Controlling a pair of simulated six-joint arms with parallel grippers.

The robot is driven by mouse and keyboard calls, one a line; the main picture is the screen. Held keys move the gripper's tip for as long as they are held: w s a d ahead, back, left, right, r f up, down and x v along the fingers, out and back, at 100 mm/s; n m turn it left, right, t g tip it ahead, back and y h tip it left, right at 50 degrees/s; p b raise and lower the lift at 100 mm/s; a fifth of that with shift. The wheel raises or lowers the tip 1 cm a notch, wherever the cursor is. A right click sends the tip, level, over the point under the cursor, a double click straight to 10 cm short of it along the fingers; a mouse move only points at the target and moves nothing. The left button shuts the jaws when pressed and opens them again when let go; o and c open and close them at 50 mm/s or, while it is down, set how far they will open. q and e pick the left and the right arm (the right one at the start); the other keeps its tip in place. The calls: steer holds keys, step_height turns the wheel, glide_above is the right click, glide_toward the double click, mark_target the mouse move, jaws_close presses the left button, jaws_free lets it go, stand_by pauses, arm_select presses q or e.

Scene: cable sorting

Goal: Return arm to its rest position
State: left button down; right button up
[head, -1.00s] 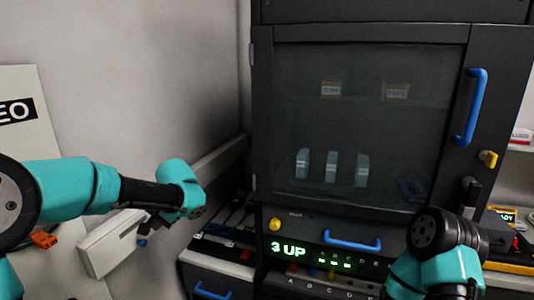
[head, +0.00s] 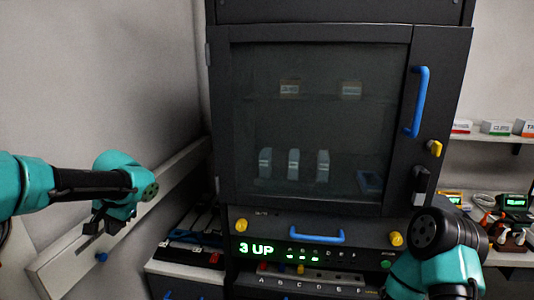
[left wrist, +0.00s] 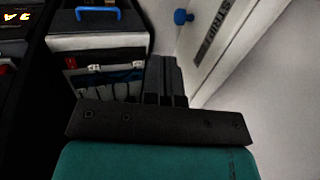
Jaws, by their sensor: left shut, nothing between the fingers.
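My left gripper (head: 102,222) is at the left in the head view, beside the white wall rail. It also shows in the left wrist view (left wrist: 165,62), where its dark fingers are together with nothing between them. My right arm reaches in at the lower right of the head view, in front of the cabinet; its gripper is out of view.
A dark cabinet (head: 220,120) with a shut glass door and a blue handle (head: 416,102) stands in the middle. Its panel reads "3 UP" (head: 256,248). A white rail (head: 60,262) with a blue knob (head: 101,257) runs along the left wall. A shelf with small boxes (head: 496,128) is at right.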

arm_select(q)
steer(key=s+d+f+h, duration=0.15)
steer(key=d+f, duration=0.25)
steer(key=f, duration=0.5)
steer(key=d+f+h, duration=0.2)
steer(key=d+f, duration=0.2)
steer(key=f, duration=0.4)
steer(key=s+d+f+h, duration=0.1)
steer(key=d+f+h, duration=0.15)
steer(key=f, duration=0.65)
steer(key=s+d+f+n, duration=0.1)
steer(key=s+d+f, duration=0.3)
steer(key=s+f, duration=0.4)
steer(key=s+d+f+n+h, duration=0.1)
steer(key=s+d+f+n, duration=0.1)
steer(key=s+f, duration=0.7)
step_height(320, 180, down, 2)
steer(key=shift+s+d+f+n+h, duration=0.15)
steer(key=shift+d+n+h, duration=0.15)
steer(key=shift+d, duration=0.6)
